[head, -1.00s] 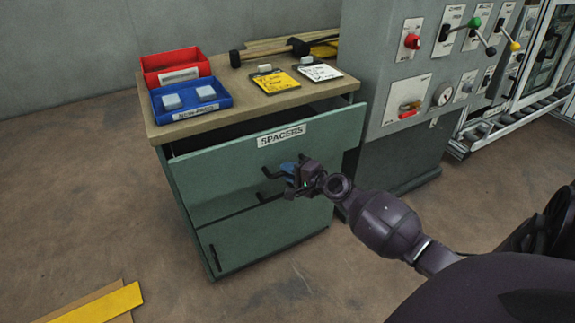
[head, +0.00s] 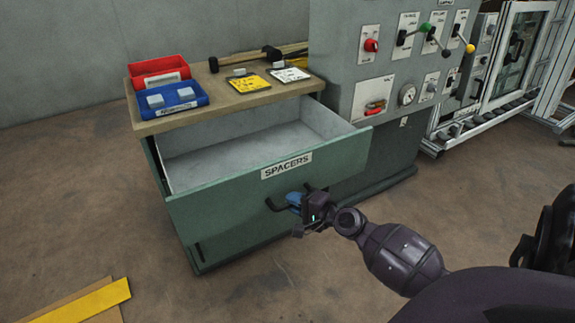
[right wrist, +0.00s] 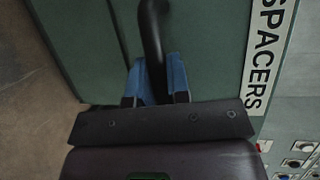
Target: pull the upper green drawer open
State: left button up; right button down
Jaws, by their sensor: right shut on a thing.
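The upper green drawer (head: 230,205), labelled SPACERS, is pulled well out of the cabinet, and its grey inside shows empty where visible. My right gripper (head: 295,200) is shut on the drawer's dark bar handle (head: 275,206). In the right wrist view the blue fingers of my right gripper (right wrist: 161,82) sit around the handle (right wrist: 152,35), close to the green drawer front (right wrist: 205,50). My left gripper is not in view.
A red bin (head: 158,71) and a blue bin (head: 173,100) stand on the cabinet's wooden top, with a mallet and two cards. A grey machine (head: 385,100) stands right of the cabinet. Yellow strips (head: 90,305) lie on the floor at lower left.

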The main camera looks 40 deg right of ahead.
jog(key=shift+s+a, duration=0.25)
jog(key=shift+s, duration=0.75)
jog(key=shift+s+a, duration=0.2)
jog(key=shift+s, duration=0.75)
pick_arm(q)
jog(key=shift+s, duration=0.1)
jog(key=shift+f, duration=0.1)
pick_arm(e)
jog(key=c, duration=1.1)
grip_release()
pick_arm(q)
jog(key=b, duration=0.1)
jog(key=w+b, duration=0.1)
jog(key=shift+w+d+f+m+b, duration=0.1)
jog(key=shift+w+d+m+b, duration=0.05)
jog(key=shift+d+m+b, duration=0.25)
pick_arm(e)
jog(key=v, duration=1)
jog(key=shift+s, duration=0.4)
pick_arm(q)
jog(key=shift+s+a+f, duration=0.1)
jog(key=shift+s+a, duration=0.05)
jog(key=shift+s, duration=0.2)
pick_arm(e)
jog(key=shift+r, duration=0.15)
